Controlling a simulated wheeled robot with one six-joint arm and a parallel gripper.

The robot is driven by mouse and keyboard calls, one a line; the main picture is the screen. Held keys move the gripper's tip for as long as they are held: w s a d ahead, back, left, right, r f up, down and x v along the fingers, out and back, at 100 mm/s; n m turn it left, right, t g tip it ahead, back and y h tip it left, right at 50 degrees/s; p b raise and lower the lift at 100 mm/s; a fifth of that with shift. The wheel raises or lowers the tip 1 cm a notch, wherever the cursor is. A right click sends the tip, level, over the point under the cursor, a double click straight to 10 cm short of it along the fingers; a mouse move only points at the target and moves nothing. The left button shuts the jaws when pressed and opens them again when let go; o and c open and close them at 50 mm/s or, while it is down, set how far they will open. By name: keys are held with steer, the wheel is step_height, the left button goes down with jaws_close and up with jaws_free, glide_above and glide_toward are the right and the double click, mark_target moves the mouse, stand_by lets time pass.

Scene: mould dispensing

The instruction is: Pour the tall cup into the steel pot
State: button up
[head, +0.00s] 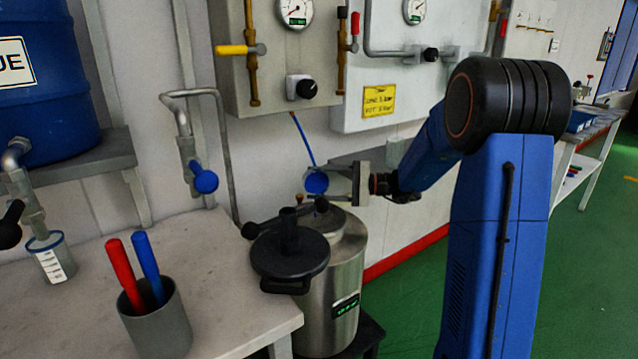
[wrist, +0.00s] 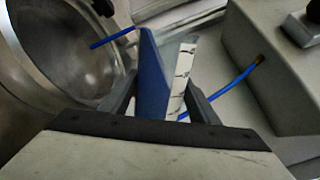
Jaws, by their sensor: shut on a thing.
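My gripper (head: 328,183) is shut on a cup (head: 316,182) above the mouth of the steel pot (head: 345,255). The cup is tipped over, with a round blue end showing in the head view. In the wrist view my gripper (wrist: 163,88) holds the cup (wrist: 152,75), which shows a blue side and a white marked strip. A thin blue streak (wrist: 112,38) runs from the cup's edge over the open pot (wrist: 60,65); it looks like a liquid stream. The pot's black lid (head: 290,262) is swung aside. The liquid level in the pot is hidden.
Another marked cup (head: 50,262) stands under the blue barrel's tap at left. A grey holder (head: 160,325) with red and blue sticks stands on the bench (head: 225,270). A blue hose (head: 303,138) hangs from the wall panel just behind the cup. Pipes and gauges line the wall.

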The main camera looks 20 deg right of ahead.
steer(key=shift+s+a+r+n, duration=0.1)
steer(key=shift+s+n, duration=0.1)
steer(key=shift+n, duration=0.5)
steer(key=n, duration=0.1)
steer(key=r+n, duration=0.1)
steer(key=shift+s+n, duration=0.15)
steer(key=shift+n, duration=0.15)
steer(key=shift+s+a+r+n, duration=0.15)
steer(key=shift+s+r+n, duration=0.15)
steer(key=shift+r+n, duration=0.45)
steer(key=shift+s+a+r+n, duration=0.1)
steer(key=shift+s+r+n, duration=0.2)
steer(key=shift+n, duration=0.75)
steer(key=shift+r, duration=0.15)
steer(key=shift+n, duration=0.3)
steer(key=shift+n, duration=0.4)
steer(key=shift+c, duration=0.2)
stand_by(4.0)
